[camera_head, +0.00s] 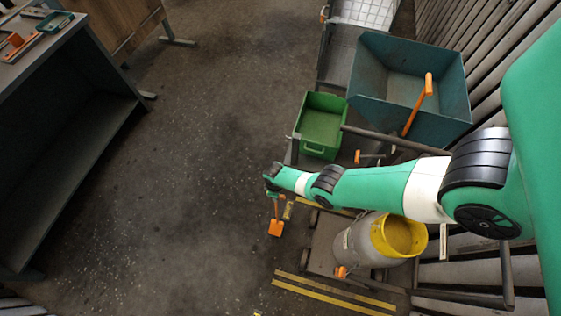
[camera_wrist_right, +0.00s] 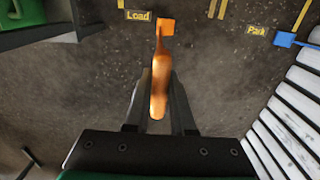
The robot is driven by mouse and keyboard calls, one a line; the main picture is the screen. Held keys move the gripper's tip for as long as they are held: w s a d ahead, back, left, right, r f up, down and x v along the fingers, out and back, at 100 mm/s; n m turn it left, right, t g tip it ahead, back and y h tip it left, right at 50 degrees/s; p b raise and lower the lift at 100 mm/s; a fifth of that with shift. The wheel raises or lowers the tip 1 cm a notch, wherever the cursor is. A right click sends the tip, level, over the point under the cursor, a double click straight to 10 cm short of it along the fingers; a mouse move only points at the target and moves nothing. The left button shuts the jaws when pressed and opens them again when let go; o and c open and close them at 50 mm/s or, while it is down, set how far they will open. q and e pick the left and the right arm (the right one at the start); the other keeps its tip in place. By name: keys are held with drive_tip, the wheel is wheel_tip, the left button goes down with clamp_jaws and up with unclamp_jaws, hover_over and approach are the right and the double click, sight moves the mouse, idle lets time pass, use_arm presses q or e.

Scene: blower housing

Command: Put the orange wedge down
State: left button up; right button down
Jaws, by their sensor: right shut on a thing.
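The orange wedge (camera_wrist_right: 158,85) has a long handle-like body and a squarer far end. In the right wrist view my right gripper (camera_wrist_right: 160,98) is shut on it, one dark finger on each side. In the head view the wedge (camera_head: 276,227) hangs below my right gripper (camera_head: 273,192), over the floor beside yellow floor stripes. I cannot tell for sure how high it is above the floor. My left gripper is not in view.
A yellow "Load" label (camera_wrist_right: 138,15), a "Park" label (camera_wrist_right: 257,30) and a blue object (camera_wrist_right: 285,40) lie ahead. A green bin (camera_head: 321,125), teal hopper (camera_head: 365,75) and grey drum with yellow top (camera_head: 352,243) stand nearby. Open floor (camera_head: 190,170) lies left.

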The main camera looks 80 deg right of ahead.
drive_tip(key=shift+s+f, duration=0.55)
drive_tip(key=shift+f, duration=0.2)
drive_tip(key=f+b, duration=0.3)
drive_tip(key=shift+s+f+b, duration=0.25)
drive_tip(key=shift+s+b, duration=0.05)
drive_tip(key=shift+b, duration=0.05)
drive_tip(key=shift+f, duration=0.2)
drive_tip(key=c, duration=0.8)
unclamp_jaws()
drive_tip(key=shift+o, duration=0.2)
wheel_tip(320, 180, up, 12)
drive_tip(key=p, duration=1.2)
drive_tip(key=shift+r, duration=0.25)
drive_tip(key=shift+f, duration=0.1)
